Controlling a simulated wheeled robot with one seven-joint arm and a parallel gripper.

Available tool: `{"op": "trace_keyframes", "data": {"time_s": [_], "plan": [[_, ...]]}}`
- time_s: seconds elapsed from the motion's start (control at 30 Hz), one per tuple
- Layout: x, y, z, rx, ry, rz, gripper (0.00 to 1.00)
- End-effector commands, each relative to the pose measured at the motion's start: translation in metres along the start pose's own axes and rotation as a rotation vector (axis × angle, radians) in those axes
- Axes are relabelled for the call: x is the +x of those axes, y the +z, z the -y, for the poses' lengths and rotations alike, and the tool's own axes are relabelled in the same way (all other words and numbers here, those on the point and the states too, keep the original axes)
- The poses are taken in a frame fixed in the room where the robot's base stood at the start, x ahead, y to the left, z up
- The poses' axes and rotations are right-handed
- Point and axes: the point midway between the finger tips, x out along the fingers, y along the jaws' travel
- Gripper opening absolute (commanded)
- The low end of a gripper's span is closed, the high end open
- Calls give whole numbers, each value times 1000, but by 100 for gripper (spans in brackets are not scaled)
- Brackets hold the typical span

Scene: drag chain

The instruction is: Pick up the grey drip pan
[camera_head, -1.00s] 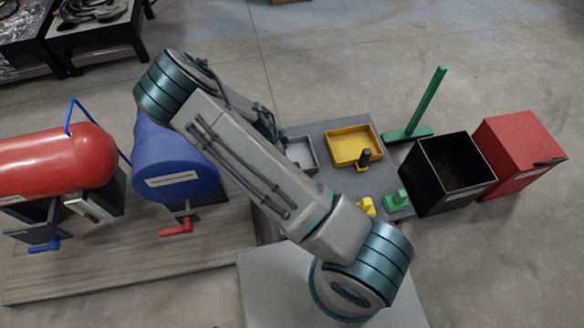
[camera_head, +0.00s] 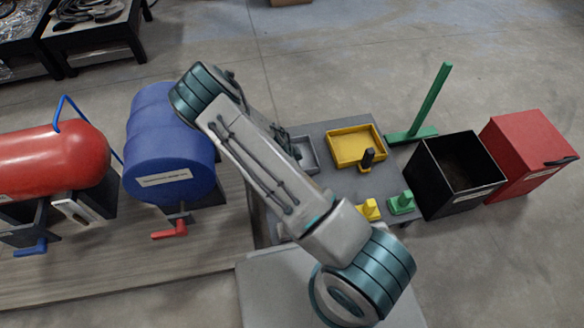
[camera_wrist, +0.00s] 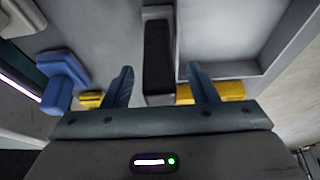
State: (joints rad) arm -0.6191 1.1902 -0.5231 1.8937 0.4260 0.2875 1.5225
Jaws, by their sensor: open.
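The grey drip pan (camera_head: 307,154) lies on the grey table, left of a yellow pan, and my arm covers its left part in the head view. In the wrist view its grey tray (camera_wrist: 222,70) is at the upper right. A black handle (camera_wrist: 158,58) on a grey mount stands upright in the picture, beside the tray. My gripper (camera_wrist: 163,76) is open, with one finger on each side of the handle's line. I cannot tell how far the fingertips are above it. In the head view my gripper is hidden behind my arm.
The yellow pan (camera_head: 338,161) with a black handle stands close by. Small yellow (camera_head: 369,210) and green (camera_head: 401,203) pieces are at the table's near edge. A black bin (camera_head: 440,190), a red box (camera_head: 525,155) and a green post (camera_head: 431,100) stand right. A blue drum (camera_head: 165,130) is left.

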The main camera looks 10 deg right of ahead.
Motion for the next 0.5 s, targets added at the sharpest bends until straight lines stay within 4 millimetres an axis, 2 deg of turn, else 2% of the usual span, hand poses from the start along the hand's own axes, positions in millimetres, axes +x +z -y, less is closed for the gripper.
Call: {"op": "trace_keyframes", "data": {"time_s": [0.03, 0.07, 0.3, 0.5], "plan": [[11, 1, 0, 1, 1, -1, 53], [13, 1, 0, 0, 1, 0, 53], [12, 0, 0, -1, 0, 0, 53], [12, 0, 0, -1, 0, 0, 0]]}}
